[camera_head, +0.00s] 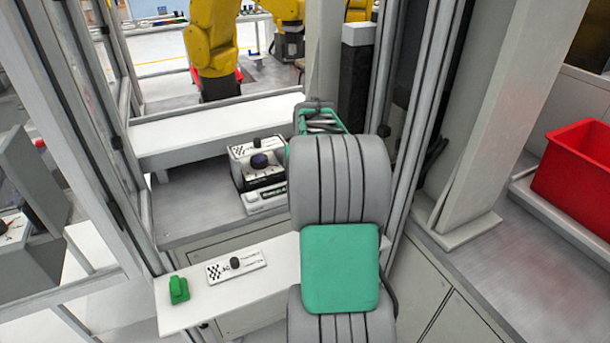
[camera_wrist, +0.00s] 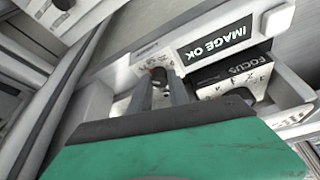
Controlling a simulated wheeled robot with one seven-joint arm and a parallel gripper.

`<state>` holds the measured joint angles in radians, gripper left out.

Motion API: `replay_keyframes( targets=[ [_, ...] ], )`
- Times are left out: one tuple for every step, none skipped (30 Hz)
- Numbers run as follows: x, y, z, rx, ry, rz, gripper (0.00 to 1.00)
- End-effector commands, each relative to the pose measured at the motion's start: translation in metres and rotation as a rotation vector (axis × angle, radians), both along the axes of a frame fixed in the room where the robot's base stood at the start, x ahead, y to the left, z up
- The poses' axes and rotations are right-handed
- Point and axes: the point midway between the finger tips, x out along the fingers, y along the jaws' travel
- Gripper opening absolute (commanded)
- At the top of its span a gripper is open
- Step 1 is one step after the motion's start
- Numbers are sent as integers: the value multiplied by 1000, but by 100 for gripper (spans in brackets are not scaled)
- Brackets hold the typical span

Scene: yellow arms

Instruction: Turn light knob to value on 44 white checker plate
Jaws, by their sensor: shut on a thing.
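In the wrist view, my gripper (camera_wrist: 158,78) has its two grey fingers close together around a small dark knob (camera_wrist: 158,73) on a white device. The fingers hide most of this knob and its scale. A black display (camera_wrist: 215,41) beside it reads "IMAGE OK". A dark knob with a scale marked "FOCUS" (camera_wrist: 245,69) is right of the fingers. In the head view, a white checker plate (camera_head: 246,148) with a black knob stands on the grey bench behind a larger dark knob (camera_head: 259,161). My gray arm hides the fingertips there.
A second white checker plate (camera_head: 220,271) with a black knob lies on the white front shelf (camera_head: 180,317), near a green object (camera_head: 178,290). A red bin (camera_head: 575,170) stands at the right. Metal posts flank the bench. A yellow robot arm (camera_head: 211,45) stands behind it.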

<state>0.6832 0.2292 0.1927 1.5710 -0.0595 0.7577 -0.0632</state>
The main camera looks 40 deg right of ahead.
Motion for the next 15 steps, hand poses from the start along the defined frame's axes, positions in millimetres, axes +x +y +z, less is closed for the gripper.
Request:
replay_keyframes(
  targets=[
    [1,0,1,-2,-2,-1,0],
    [1,0,2,-2,-2,-1,0],
    [1,0,2,-2,-2,-1,0],
    [1,0,2,-2,-2,-1,0],
    [1,0,2,-2,-2,-1,0],
    [1,0,2,-2,-3,0,0],
    [1,0,2,-2,-3,0,0],
    [1,0,2,-2,-3,0,0],
    [1,-1,2,-2,-3,0,23],
    [1,0,2,-2,-3,0,25],
    [1,0,1,-2,-3,0,28],
    [0,0,1,-2,-3,0,31],
    [0,0,1,-1,-2,0,34],
    [0,0,1,-1,-2,0,36],
    [0,0,1,-1,-2,0,39]
  ],
)
